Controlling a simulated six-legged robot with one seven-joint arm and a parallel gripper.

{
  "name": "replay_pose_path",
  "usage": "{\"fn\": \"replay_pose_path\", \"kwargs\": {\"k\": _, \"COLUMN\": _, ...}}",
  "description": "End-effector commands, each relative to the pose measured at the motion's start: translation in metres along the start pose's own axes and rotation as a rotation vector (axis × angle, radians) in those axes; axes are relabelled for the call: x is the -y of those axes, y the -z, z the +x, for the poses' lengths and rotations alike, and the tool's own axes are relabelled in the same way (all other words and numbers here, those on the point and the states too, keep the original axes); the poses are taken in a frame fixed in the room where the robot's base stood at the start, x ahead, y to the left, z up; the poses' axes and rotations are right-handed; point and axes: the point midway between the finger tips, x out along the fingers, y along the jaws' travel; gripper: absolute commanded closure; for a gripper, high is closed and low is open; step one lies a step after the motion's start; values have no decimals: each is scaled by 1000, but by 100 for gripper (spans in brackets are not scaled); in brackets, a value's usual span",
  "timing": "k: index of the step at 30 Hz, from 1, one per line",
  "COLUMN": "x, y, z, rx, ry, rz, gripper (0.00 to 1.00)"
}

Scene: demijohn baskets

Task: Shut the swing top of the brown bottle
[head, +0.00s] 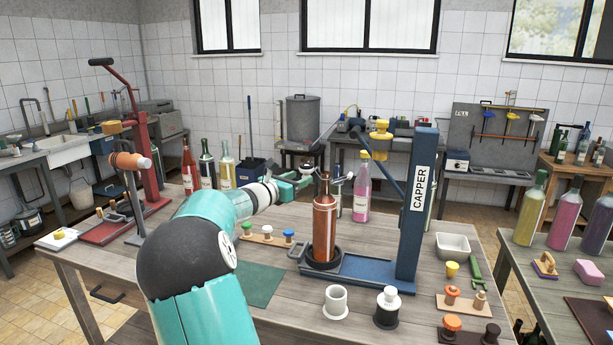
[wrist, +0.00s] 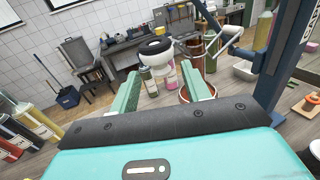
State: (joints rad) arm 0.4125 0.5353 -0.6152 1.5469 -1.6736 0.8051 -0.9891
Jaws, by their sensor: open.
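The brown bottle (head: 325,225) stands upright in a dark ring on the blue capper's base in the head view. In the wrist view, part of it (wrist: 197,92) shows behind the right finger. Its swing top, a white stopper with a dark ring (wrist: 157,48), hangs tilted off to the side of the mouth on a metal wire. My gripper (head: 296,179) is beside the bottle's neck, on its left. In the wrist view, my gripper (wrist: 162,74) is open, with the stopper seen beyond and between its two green fingers. I cannot tell whether they touch it.
The blue capper column (head: 418,205) rises close to the right of the bottle. A pink bottle (head: 362,190) stands behind it. A white cup (head: 336,301) and a black-and-white piece (head: 387,306) stand in front. A green mat (head: 258,284) lies bare at left.

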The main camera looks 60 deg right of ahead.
Motion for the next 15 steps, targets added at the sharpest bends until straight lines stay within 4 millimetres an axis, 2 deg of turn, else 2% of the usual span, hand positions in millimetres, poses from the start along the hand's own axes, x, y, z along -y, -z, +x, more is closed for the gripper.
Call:
{"fn": "replay_pose_path", "kwargs": {"k": 3, "x": 0, "y": 1, "z": 24, "rx": 0, "ry": 2, "rz": -1, "gripper": 53}}
{"fn": "replay_pose_path", "kwargs": {"k": 6, "x": 0, "y": 1, "z": 36, "rx": 0, "ry": 1, "rz": 0, "gripper": 53}}
{"fn": "replay_pose_path", "kwargs": {"k": 10, "x": 0, "y": 1, "z": 44, "rx": -1, "ry": 1, "rz": 0, "gripper": 53}}
{"fn": "replay_pose_path", "kwargs": {"k": 15, "x": 0, "y": 0, "z": 46, "rx": -1, "ry": 0, "rz": 1, "gripper": 53}}
